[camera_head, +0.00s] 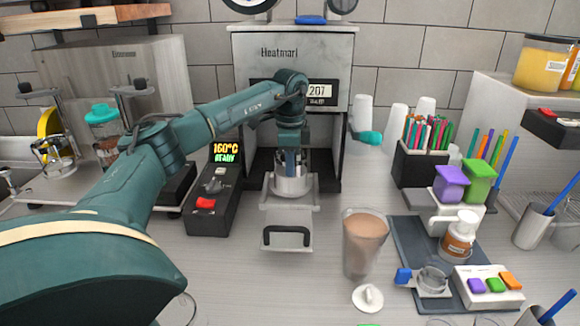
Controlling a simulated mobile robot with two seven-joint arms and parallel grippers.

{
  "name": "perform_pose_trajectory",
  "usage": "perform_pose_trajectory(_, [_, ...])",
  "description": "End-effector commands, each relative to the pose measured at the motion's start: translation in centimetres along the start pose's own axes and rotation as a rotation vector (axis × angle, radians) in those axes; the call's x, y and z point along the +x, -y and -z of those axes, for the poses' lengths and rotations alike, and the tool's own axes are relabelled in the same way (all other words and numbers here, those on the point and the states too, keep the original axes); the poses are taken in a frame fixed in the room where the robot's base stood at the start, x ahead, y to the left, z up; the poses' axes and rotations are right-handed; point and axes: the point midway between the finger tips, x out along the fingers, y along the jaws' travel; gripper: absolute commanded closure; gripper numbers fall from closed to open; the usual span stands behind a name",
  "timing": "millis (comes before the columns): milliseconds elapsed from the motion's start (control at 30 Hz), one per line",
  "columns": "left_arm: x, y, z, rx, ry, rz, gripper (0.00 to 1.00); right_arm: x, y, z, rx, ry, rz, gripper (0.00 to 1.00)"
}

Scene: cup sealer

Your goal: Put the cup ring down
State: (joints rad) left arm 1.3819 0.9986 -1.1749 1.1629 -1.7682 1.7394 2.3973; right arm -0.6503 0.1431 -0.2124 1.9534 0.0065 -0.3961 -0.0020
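The cup ring (293,187) is a pale metal ring at the sealer's sliding tray (287,222), in front of the sealer (294,62). My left gripper (290,168) points straight down at the ring, with its fingertips at or inside the rim. The fingers look close together, but the ring wall and the wrist hide their tips, so I cannot tell whether they grip it. I cannot tell whether the ring touches the tray. A tall clear cup of brown drink (364,245) stands upright to the right of the tray. My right gripper is not in view.
A control box (211,190) showing 160°C READY stands left of the sealer. A white lid-like piece (367,297) lies before the cup. A dark mat (408,232) with a brown bottle (459,236) and pen holder (418,166) are at right.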

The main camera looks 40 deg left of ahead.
Motion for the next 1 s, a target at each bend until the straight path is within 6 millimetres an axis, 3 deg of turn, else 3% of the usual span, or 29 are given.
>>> perform_pose_trajectory(567, [1.6,0.0,0.0,0.0,-0.002,0.001,1.0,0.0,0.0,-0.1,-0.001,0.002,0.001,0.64])
perform_pose_trajectory(600, [1.6,0.0,0.0,0.0,-0.001,0.001,0.93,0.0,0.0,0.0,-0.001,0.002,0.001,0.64])
perform_pose_trajectory(833, [1.6,0.0,0.0,0.0,-0.001,0.001,0.74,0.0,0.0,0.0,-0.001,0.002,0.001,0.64])
perform_pose_trajectory(1000, [1.6,0.0,0.0,0.0,-0.001,0.001,0.74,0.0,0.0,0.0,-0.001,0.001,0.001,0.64])
